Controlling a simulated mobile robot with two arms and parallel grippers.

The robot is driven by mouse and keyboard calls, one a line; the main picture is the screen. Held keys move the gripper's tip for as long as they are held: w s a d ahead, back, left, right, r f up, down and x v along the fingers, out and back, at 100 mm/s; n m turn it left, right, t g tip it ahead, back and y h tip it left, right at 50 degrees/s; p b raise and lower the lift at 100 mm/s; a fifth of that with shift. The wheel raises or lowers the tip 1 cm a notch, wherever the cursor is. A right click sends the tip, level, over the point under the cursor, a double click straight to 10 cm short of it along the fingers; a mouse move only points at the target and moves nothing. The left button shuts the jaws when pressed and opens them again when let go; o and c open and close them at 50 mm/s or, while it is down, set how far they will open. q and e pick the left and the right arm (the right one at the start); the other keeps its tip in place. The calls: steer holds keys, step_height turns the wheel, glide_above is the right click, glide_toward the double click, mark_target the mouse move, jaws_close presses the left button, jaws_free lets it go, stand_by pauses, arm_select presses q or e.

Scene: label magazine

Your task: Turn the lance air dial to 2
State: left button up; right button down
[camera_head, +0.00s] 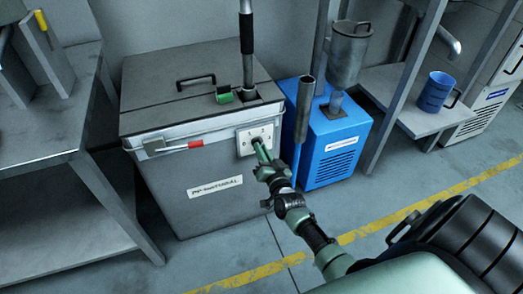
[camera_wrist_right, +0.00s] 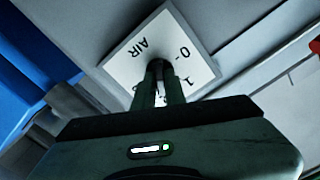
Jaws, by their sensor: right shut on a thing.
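The air dial's white plate (camera_head: 244,136) is on the upper right of the front of the grey cabinet (camera_head: 195,178). In the right wrist view the plate (camera_wrist_right: 150,40) reads AIR, with a 0 and a 1 visible and the rest hidden behind my fingers. The dark dial knob (camera_wrist_right: 158,66) is at the plate's middle. My right gripper (camera_head: 259,147) reaches the plate from below right. Its fingers (camera_wrist_right: 159,84) are shut on the dial knob. The knob's pointer is hidden, so its setting cannot be read. My left gripper is not in view.
A red-handled tool (camera_head: 185,146) lies along the cabinet's front rim, left of the dial. A dark upright lance (camera_head: 246,50) and a green block (camera_head: 223,95) are on the lid. A blue unit (camera_head: 338,140) stands close on the right. Metal shelving (camera_head: 60,180) stands left.

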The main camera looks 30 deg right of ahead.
steer(key=c, duration=1.5)
jaws_free()
steer(key=shift+o, duration=0.2)
